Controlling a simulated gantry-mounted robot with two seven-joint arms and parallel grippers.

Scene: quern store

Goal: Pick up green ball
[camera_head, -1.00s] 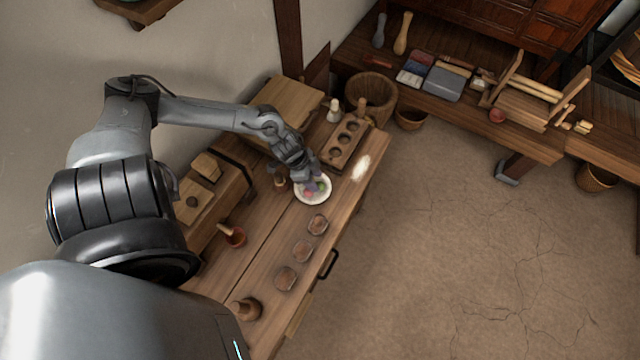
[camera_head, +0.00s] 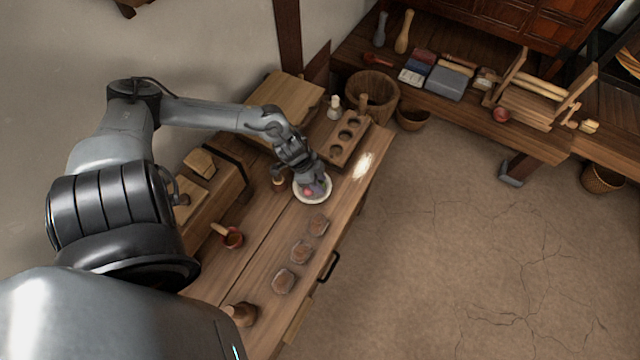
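My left gripper (camera_head: 314,190) reaches down over a small white plate (camera_head: 313,202) on the wooden workbench (camera_head: 240,268). A red ball (camera_head: 308,192) shows on the plate beside the gripper. The green ball cannot be made out now; the gripper covers much of the plate. The fingertips are too small and too hidden to tell whether they are open or shut. My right gripper is not in view.
A wooden block with several round hollows (camera_head: 347,137) stands behind the plate. Several brown round pieces (camera_head: 301,251) lie in front.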

